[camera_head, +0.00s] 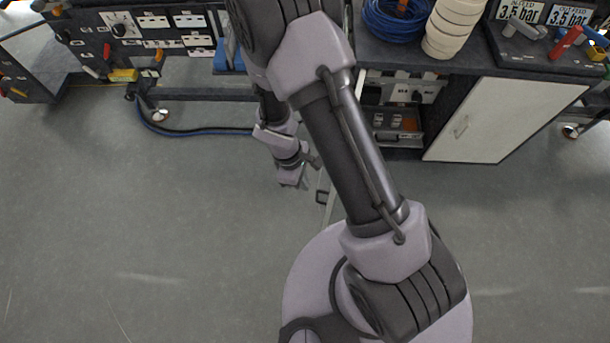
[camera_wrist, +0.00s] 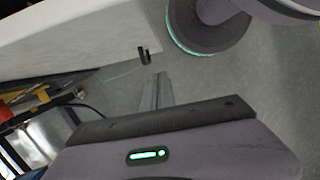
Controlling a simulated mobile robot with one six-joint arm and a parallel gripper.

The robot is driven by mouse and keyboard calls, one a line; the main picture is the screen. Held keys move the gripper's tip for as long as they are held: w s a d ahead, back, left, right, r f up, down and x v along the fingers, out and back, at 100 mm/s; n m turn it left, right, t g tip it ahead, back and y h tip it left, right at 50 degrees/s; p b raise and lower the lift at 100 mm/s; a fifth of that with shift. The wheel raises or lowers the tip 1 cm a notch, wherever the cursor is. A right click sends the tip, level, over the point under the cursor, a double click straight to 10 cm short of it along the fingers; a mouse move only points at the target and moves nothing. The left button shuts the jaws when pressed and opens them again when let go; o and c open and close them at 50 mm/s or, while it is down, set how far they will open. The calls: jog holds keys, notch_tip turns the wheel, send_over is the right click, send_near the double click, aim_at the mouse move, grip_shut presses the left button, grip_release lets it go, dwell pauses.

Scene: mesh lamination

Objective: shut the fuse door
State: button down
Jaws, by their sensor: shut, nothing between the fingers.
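The fuse door (camera_head: 328,205) stands open in the head view, a thin pale panel seen almost edge-on, with a small dark handle (camera_head: 321,190) near its front end. Behind it, the fuse compartment (camera_head: 395,122) under the bench is open and shows its inner parts. My gripper (camera_head: 297,180) is just left of the door in the head view. In the wrist view its fingers (camera_wrist: 156,92) are together and empty. A white panel (camera_wrist: 85,40), seemingly the door, is above left of the fingertips there, with a dark handle (camera_wrist: 145,55) close by; no contact is visible.
A white cabinet door (camera_head: 495,120) is right of the compartment. The bench (camera_head: 400,57) carries a blue hose coil (camera_head: 395,18) and stacked cream rolls (camera_head: 453,25). A dark hose (camera_head: 190,131) lies on the floor at left. The grey floor (camera_head: 130,230) in front is clear.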

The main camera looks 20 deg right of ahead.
jog(key=s+d+f+b, duration=0.2)
jog(key=d+f+b, duration=0.2)
jog(key=shift+s+d+f+b, duration=0.25)
jog(key=shift+s+f+b, duration=0.1)
jog(key=shift+f+b, duration=0.05)
jog(key=shift+d, duration=0.1)
